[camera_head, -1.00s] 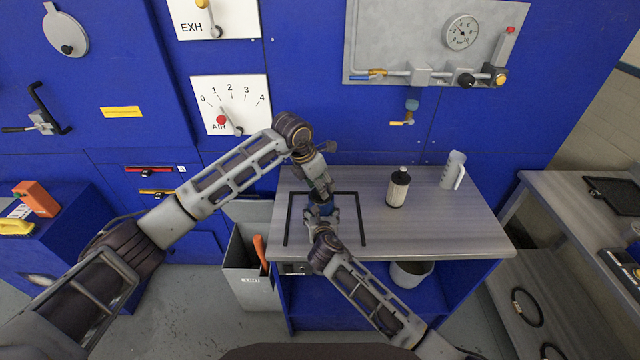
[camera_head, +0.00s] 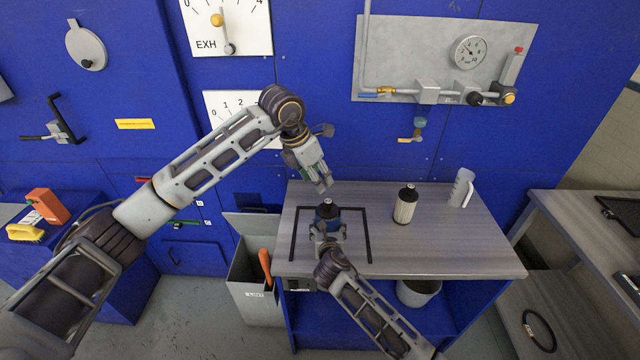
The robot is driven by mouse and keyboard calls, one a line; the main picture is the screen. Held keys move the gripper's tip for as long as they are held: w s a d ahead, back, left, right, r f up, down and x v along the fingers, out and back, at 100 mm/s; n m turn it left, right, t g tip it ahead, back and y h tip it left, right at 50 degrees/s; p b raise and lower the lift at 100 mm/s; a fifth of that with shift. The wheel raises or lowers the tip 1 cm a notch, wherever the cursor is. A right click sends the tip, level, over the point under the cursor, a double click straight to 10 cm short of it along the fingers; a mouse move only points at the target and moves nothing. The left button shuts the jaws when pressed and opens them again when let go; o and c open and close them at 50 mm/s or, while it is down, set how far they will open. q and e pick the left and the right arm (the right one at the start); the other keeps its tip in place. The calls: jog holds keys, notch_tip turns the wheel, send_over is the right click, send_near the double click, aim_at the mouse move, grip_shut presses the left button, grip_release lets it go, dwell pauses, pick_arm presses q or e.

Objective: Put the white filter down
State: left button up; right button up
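The white filter, a cream cylinder with a black top (camera_head: 405,207), stands upright on the grey worktop, apart from both grippers. My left gripper (camera_head: 324,186) is above the back of the worktop, pointing down and to the right, with nothing visible in it. Its fingers look close together, but their gap is too small to judge. My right gripper (camera_head: 328,233) reaches in from the front, its fingers around a blue cylindrical part with a dark top (camera_head: 327,214). This part is inside the black outlined area (camera_head: 369,235). Its underside is hidden by the gripper.
A translucent jug (camera_head: 462,188) stands at the worktop's back right. The worktop (camera_head: 460,250) is clear to the front right. A grey bin (camera_head: 248,295) with an orange-handled tool is at the left.

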dwell(0.3)
jog(key=o, duration=1.2)
jog(key=shift+s, duration=0.1)
jog(key=shift+v, duration=5.95)
